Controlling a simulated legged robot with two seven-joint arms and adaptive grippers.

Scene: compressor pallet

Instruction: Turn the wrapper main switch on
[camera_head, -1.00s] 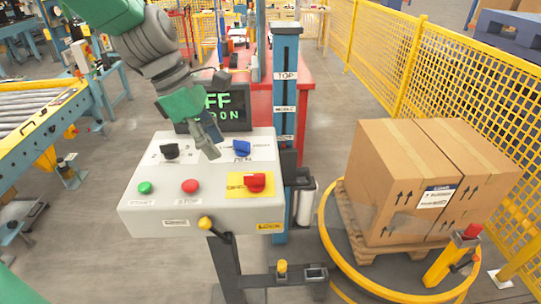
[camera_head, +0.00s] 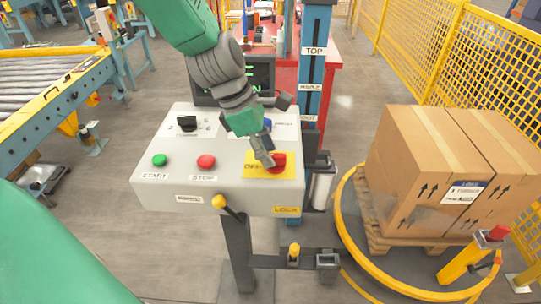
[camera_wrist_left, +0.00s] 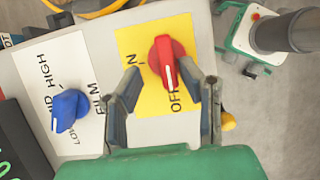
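The wrapper main switch is a red rotary knob (camera_head: 279,162) on a yellow plate (camera_head: 256,171) at the front right of a grey control box (camera_head: 225,186). In the left wrist view the red knob (camera_wrist_left: 166,62) has a white line that points toward the OFF lettering. My left gripper (camera_head: 264,160) is just above the knob and partly covers it and the plate's lettering. In the left wrist view its two fingers (camera_wrist_left: 170,80) are apart, one on each side of the knob, with a gap visible. Contact cannot be told. My right gripper is not in view.
The box also carries a black knob (camera_head: 187,123), a green button (camera_head: 159,160), a red stop button (camera_head: 206,161) and a blue knob (camera_wrist_left: 69,108). A blue column (camera_head: 314,70) stands behind right. Cartons (camera_head: 440,165) on a pallet stand right, beside a yellow fence (camera_head: 420,50).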

